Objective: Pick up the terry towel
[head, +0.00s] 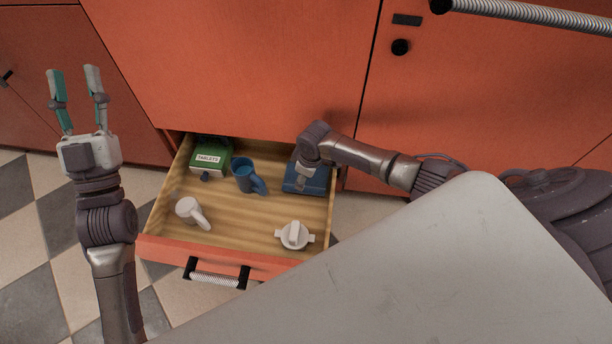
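A flat blue item (319,184), which looks like the folded terry towel, lies at the back right inside an open drawer (240,225). My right gripper (303,184) points down over the item and hides part of it. Its fingers are mostly hidden by its own wrist, so I cannot tell whether they are open, shut or touching the item. My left gripper (75,70) is open and empty, raised left of the drawer, with its fingers pointing up the picture.
The drawer also holds a green tablets box (210,158), a blue mug (246,177), a white mug (190,211) and a white lidded pot (294,235). The drawer walls surround them. A grey surface (430,270) fills the lower right. Orange cabinet fronts (230,65) stand behind.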

